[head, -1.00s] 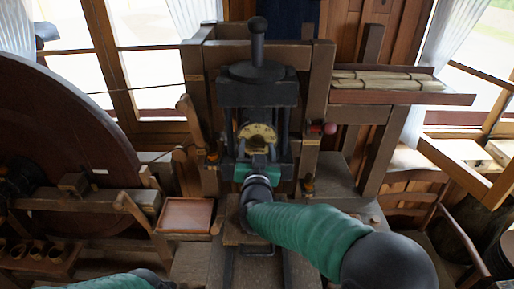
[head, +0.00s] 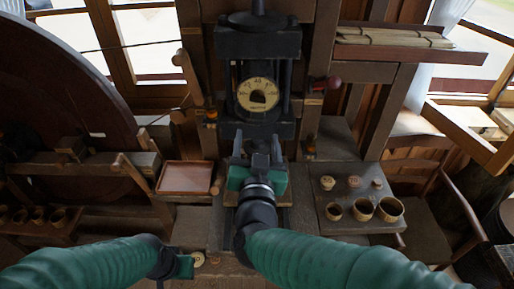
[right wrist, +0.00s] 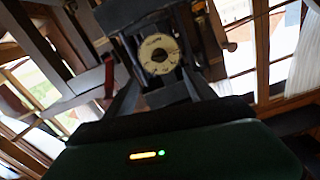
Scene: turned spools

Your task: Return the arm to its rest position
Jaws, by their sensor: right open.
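My right gripper (head: 257,142) is in front of the dark press (head: 258,42), below its round cream dial (head: 258,94). Its two fingers are apart, with nothing seen between them. In the right wrist view the fingers (right wrist: 162,92) spread on either side of the dial (right wrist: 159,54), which lies beyond them. My left gripper (head: 188,266) is low in the head view, at the bench's front. A small pale disc (head: 198,259) shows beside it; I cannot tell whether the gripper touches it. The left fingers are too small and hidden to read.
A reddish tray (head: 185,178) lies left of the press. On the right, a board (head: 345,232) carries several small wooden rings and discs. A large dark wheel (head: 60,90) stands at the left. A shelf (head: 410,52) with pale rods is at the upper right.

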